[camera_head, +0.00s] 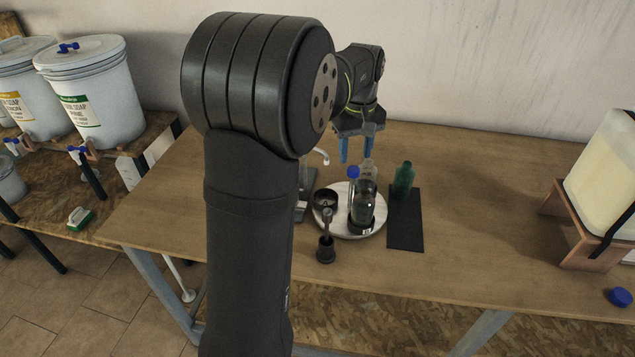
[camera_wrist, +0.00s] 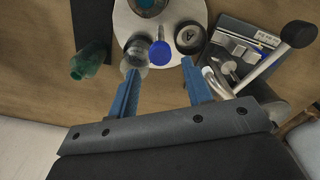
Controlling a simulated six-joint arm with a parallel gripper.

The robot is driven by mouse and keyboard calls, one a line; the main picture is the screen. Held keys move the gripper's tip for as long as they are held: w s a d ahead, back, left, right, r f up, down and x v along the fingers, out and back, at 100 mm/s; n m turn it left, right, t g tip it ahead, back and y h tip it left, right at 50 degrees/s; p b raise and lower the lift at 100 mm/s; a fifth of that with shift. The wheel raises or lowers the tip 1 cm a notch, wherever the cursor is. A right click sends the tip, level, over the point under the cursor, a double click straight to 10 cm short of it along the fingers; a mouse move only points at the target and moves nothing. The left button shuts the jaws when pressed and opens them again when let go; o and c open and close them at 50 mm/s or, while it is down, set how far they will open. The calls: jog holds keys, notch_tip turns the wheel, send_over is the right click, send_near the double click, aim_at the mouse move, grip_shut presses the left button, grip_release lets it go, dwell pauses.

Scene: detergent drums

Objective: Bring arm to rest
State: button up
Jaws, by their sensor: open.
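My gripper (camera_head: 357,150) has two blue fingers, and it hangs above the back of the wooden table. In the wrist view my gripper (camera_wrist: 161,95) is open, with nothing between its fingers. Beyond the fingertips is a round white tray (camera_head: 333,225) that holds a clear bottle (camera_wrist: 135,55), a blue-capped bottle (camera_head: 353,185), a dark cup (camera_head: 325,198) and a larger dark-based bottle (camera_head: 362,208). A green bottle (camera_head: 403,180) stands on a dark mat (camera_head: 405,230) right of the tray. My arm covers part of the table on the left.
A lever device (camera_wrist: 240,60) stands beside the tray. A dark-based tool (camera_head: 326,250) stands in front of it. White drums (camera_head: 90,90) with taps stand at the far left. A yellowish container (camera_head: 605,180) sits on a wooden stand at the right. The table between mat and stand is clear.

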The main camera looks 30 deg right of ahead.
aim_at(354, 169)
notch_tip(354, 169, down, 7)
jog(key=shift+f, duration=0.1)
jog(key=shift+m, duration=0.9)
